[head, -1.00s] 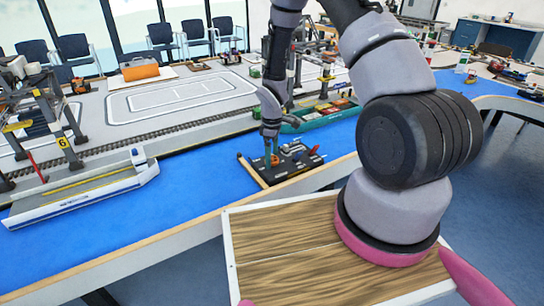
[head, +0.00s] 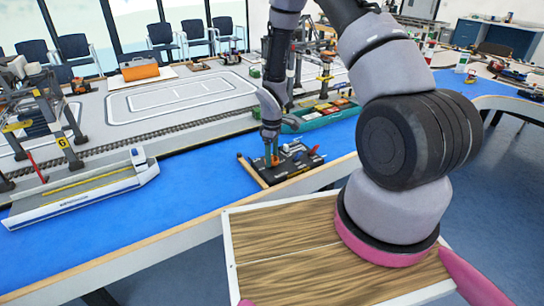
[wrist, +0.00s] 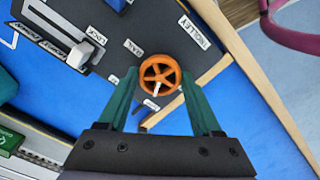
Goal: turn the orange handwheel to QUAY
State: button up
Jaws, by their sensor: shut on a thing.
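The orange handwheel (wrist: 160,75) sits on the dark control panel (wrist: 95,75), with its spokes and a short white mark near its lower rim showing in the wrist view. My gripper (wrist: 159,79) is shut on the handwheel, with one teal finger on each side of the rim. A label reading TROLLEY (wrist: 195,32) lies above right of the wheel, and another label (wrist: 133,47) lies to its upper left. In the head view my gripper (head: 272,158) points down onto the panel and hides most of the wheel.
A slider with a white knob (wrist: 80,52) stands left of the wheel on the panel. A wooden edge strip (wrist: 205,75) runs along the right. In the head view, a white boat (head: 85,188) lies left on the blue surface, and a green barge (head: 320,117) lies behind.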

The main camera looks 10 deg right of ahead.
jog(key=m, duration=0.5)
jog(key=shift+m, duration=0.4)
jog(key=m, duration=0.4)
jog(key=shift+m, duration=0.4)
jog(key=o, duration=1.4)
jog(key=shift+c, duration=0.2)
notch_tip(320, 180, up, 11)
jog(key=shift+f, duration=0.1)
